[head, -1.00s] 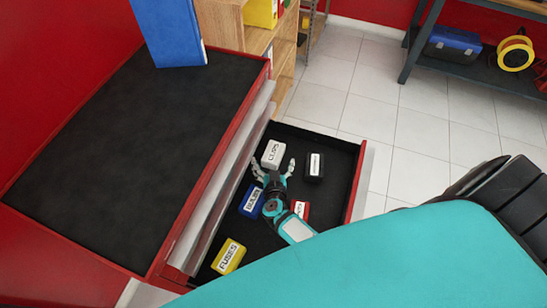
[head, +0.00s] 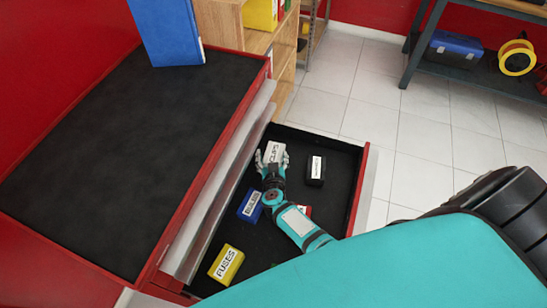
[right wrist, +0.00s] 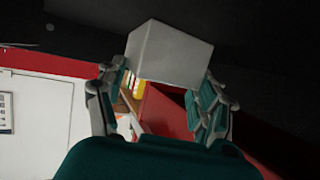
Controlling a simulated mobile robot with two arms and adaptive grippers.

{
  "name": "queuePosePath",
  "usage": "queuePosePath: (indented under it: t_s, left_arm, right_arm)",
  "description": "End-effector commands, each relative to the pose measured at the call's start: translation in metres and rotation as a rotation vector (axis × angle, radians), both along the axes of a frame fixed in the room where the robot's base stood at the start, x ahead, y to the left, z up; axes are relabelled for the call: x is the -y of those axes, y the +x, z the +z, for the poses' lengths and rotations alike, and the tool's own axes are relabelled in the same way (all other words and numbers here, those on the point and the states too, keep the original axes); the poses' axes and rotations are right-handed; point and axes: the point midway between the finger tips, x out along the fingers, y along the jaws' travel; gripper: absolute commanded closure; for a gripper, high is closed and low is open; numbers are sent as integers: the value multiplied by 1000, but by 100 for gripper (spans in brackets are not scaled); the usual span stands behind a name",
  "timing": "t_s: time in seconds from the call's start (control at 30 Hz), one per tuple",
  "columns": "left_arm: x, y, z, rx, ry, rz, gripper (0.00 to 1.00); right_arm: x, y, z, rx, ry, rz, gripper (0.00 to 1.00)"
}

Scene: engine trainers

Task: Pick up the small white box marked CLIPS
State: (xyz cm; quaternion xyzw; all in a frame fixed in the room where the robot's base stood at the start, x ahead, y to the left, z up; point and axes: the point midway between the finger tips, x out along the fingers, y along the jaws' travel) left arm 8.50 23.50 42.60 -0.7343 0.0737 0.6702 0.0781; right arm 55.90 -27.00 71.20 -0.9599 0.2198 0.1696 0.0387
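The small white box marked CLIPS (head: 275,152) is in the open drawer, toward its far left part. My right gripper (head: 273,158) reaches over the drawer with its fingers closed in on both sides of the box. In the right wrist view the white box (right wrist: 170,52) sits between the fingertips, which appear to touch its sides. Whether it is clear of the drawer floor I cannot tell. My left gripper is not in view.
The drawer (head: 362,190) also holds a black box (head: 316,171), a blue box (head: 250,205), a yellow FUSES box (head: 227,264) and a red box (head: 304,211) partly hidden by my arm. A blue binder (head: 168,32) stands on the cabinet top (head: 90,150).

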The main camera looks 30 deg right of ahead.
Motion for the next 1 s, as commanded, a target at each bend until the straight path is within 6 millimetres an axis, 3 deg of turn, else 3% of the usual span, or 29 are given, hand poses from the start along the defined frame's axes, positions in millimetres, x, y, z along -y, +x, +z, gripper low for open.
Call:
queuePosePath:
  t_s: [0.03,0.23,0.67,0.83,1.0]
  left_arm:
    - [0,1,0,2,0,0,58]
    - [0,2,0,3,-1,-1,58]
    - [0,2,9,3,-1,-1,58]
    - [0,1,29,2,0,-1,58]
    - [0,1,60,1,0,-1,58]
  right_arm:
    - [0,0,0,-1,0,0,51]
    - [0,0,0,-1,0,0,77]
    - [-2,-4,7,0,0,1,78]
    - [-7,-14,21,-1,1,1,78]
    - [-22,-44,40,-3,2,1,78]
